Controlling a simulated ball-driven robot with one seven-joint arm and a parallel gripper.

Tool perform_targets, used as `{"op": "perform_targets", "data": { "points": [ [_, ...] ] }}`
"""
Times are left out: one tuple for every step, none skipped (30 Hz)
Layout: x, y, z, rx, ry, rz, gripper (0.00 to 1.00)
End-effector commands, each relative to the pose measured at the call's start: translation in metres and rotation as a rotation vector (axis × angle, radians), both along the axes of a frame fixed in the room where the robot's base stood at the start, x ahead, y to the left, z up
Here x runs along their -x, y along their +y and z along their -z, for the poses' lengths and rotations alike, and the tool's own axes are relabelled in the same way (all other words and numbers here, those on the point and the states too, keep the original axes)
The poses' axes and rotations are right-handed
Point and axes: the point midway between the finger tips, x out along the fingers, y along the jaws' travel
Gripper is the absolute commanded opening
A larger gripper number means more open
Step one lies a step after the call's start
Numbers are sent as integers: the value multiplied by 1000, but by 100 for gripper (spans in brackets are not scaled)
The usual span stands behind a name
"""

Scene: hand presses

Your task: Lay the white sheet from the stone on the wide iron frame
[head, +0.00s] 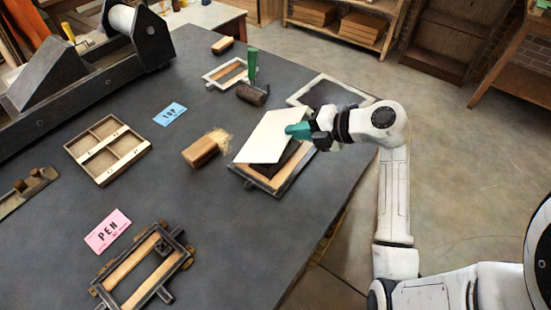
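The white sheet (266,138) is at the teal fingertips of my gripper (298,131), which look shut on its right edge. The sheet is flat and hangs over the far part of an iron frame (255,181) with wooden strips and a dark block inside. Whether the sheet touches this frame or block cannot be told. A second iron frame (167,291) with wooden strips and small side lugs lies at the table's front left. A dark slab with a pale border (302,96), perhaps the stone, lies behind my gripper, partly hidden by my arm.
A brush-like wooden block (202,152) sits left of the sheet. A green-handled roller (252,94), a pale frame (225,74), a divided wooden tray (108,150), a pink PEN card (107,231) and a blue card (170,114) lie around. A large press (85,75) fills the far left.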

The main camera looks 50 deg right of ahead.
Motion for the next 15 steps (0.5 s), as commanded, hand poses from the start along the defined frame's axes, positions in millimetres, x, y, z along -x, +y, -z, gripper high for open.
{"op": "perform_targets", "data": {
  "points": [
    [0,0,11,1,0,0,0],
    [0,0,14,0,0,1,0],
    [0,0,18,0,0,1,0],
    [0,0,20,-1,0,0,0],
    [0,0,24,-2,2,-1,0],
    [0,0,28,-2,2,-1,0],
    [0,1,31,-2,2,-1,0],
    [0,0,33,-2,2,-1,0],
    [0,0,35,-1,0,0,0],
    [0,0,37,-1,0,0,0],
    [0,0,38,0,0,-1,0],
    [0,0,39,0,0,0,0],
    [0,0,39,0,0,0,0],
    [0,0,39,0,0,0,0],
    [0,0,39,0,0,0,0]
  ]
}}
